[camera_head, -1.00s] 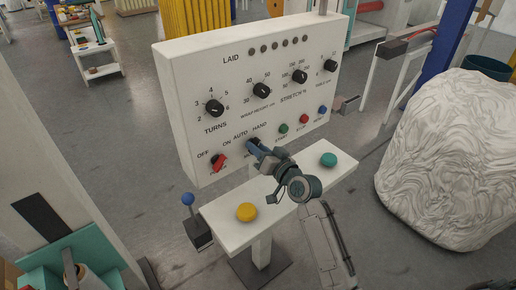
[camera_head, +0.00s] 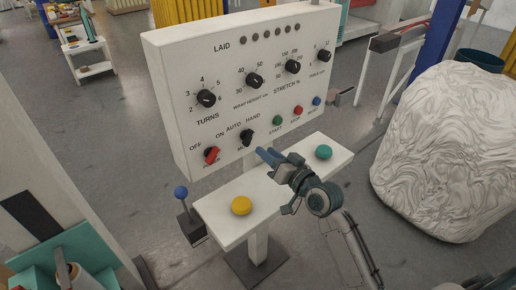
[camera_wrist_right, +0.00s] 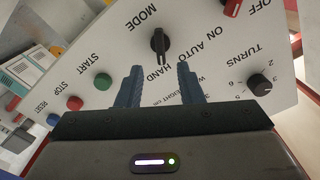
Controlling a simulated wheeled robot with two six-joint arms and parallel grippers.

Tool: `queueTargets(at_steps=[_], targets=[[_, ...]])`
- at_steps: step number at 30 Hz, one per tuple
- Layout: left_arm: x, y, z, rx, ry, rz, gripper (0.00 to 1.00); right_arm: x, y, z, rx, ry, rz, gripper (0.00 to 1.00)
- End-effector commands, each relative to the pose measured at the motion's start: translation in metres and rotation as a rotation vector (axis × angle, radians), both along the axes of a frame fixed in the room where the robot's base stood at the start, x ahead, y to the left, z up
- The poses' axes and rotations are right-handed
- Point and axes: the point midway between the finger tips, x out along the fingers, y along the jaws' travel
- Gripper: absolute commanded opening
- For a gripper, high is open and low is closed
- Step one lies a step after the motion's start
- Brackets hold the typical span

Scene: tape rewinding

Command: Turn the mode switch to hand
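The black mode switch (camera_head: 247,137) is on the white control panel (camera_head: 180,108), between the red power switch (camera_head: 211,155) and the green start button (camera_head: 277,120). In the head view its bar leans up toward the right, on the HAND side. In the right wrist view the switch (camera_wrist_right: 159,42) points straight down at the word HAND. My right gripper (camera_head: 267,155) is off the panel, in front of and below the switch. Its two blue fingers (camera_wrist_right: 158,82) are apart with nothing between them. My left gripper is not in view.
A white shelf below the panel carries a yellow button (camera_head: 241,205) and a teal button (camera_head: 323,152). A blue-knobbed lever (camera_head: 181,193) stands at its left. Red (camera_head: 298,110) and blue (camera_head: 317,101) buttons sit right of start. A large white wrapped bulk (camera_head: 440,150) stands at right.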

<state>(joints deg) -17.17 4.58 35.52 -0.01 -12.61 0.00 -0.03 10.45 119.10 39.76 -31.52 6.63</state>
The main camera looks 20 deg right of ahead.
Motion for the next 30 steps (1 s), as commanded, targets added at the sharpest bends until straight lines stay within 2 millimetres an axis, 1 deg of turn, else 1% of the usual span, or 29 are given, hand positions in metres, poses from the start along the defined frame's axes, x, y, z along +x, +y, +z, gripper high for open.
queueTargets(at_steps=[1, 3, 7, 11, 23, 26, 29, 30], targets=[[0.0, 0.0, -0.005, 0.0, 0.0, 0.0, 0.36, -0.009, -0.003, -0.003, -0.004, 0.0, 0.002, 0.34], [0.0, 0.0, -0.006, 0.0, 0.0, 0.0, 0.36, -0.018, -0.007, -0.002, -0.003, 0.001, 0.001, 0.34], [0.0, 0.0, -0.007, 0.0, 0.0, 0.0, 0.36, -0.028, -0.01, 0.0, -0.001, 0.0, 0.0, 0.34], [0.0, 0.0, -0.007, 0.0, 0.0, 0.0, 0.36, -0.031, -0.011, 0.0, 0.0, 0.0, 0.001, 0.34], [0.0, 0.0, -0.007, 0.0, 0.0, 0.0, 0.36, -0.031, -0.011, 0.0, -0.001, 0.002, 0.001, 0.34], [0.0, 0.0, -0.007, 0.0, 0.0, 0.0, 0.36, -0.038, -0.008, -0.011, -0.032, 0.037, 0.004, 0.34], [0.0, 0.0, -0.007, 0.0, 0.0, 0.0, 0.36, -0.06, -0.003, -0.044, -0.129, 0.143, 0.012, 0.34], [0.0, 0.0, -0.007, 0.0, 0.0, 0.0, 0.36, -0.075, -0.001, -0.061, -0.188, 0.206, 0.017, 0.34]])
